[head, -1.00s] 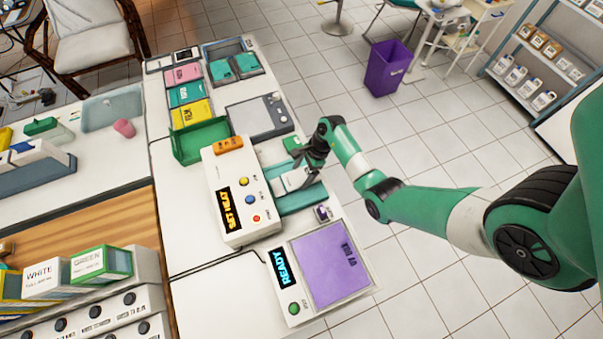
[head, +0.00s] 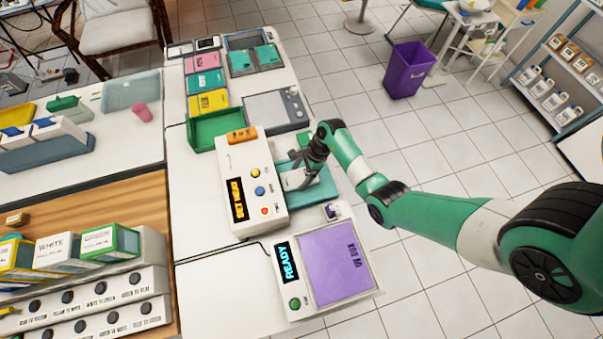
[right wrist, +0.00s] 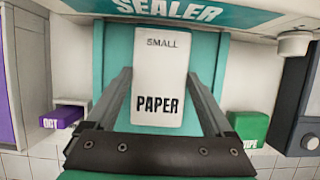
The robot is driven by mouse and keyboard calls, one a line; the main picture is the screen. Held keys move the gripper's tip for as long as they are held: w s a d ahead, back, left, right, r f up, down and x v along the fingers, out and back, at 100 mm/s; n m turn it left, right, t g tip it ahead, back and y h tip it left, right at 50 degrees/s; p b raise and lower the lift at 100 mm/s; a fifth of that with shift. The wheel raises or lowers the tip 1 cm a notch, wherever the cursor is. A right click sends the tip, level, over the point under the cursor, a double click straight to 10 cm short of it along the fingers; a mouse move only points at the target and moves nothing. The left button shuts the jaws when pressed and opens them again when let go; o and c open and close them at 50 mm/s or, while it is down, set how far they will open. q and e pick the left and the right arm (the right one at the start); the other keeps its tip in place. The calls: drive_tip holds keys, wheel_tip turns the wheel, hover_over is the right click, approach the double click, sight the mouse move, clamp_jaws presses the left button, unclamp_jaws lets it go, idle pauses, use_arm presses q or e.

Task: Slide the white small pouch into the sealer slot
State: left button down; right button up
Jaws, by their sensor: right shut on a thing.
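The white small pouch (right wrist: 160,85) carries the words SMALL and PAPER in the right wrist view. My right gripper (right wrist: 160,100) is shut on it, one finger along each side. In the head view the pouch (head: 294,180) lies flat over the teal plate (head: 318,194) at the sealer's right side. The sealer (head: 232,165) is a cream box with a lit amber display and coloured buttons. In the right wrist view the pouch's far edge is just below the SEALER sign (right wrist: 175,12); whether it is inside the slot I cannot tell. My left gripper is out of view.
The READY device with a purple UV BOX lid (head: 335,265) stands in front of the sealer. A green open bin (head: 214,129) and a grey scale-like device (head: 275,109) are behind it. A small green block (right wrist: 248,127) and purple block (right wrist: 62,116) flank the plate.

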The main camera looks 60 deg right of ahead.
idle(0.5)
drive_tip(key=shift+f, duration=0.1)
drive_tip(key=o, duration=1.1)
drive_tip(key=shift+o, duration=0.2)
drive_tip(key=p+v, duration=0.3)
drive_tip(key=v, duration=0.8)
drive_tip(key=shift+s+r+p, duration=0.15)
drive_tip(key=shift+r+p, duration=0.15)
drive_tip(key=shift+p, duration=0.05)
